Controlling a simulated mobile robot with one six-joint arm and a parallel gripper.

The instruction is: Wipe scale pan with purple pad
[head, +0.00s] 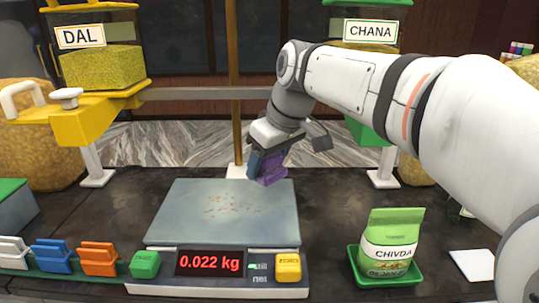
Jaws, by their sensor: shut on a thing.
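The scale pan (180,215) is a flat grey square plate on a white scale in the middle of the counter. Brownish crumbs (235,205) are scattered near the centre of the pan. My gripper (262,172) is shut on the purple pad (270,173) at the pan's back right edge. The pad is right at or just above that edge; I cannot tell whether it touches the pan. The red display (209,262) on the scale's front reads 0.022 kg.
A green tray (356,268) with a CHIVDA packet (391,240) stands right of the scale. DAL (103,66) and CHANA (365,30) dispensers stand behind. A yellow post (235,95) rises behind the pan. Coloured clips (55,256) line the front left. A white card (474,264) lies at right.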

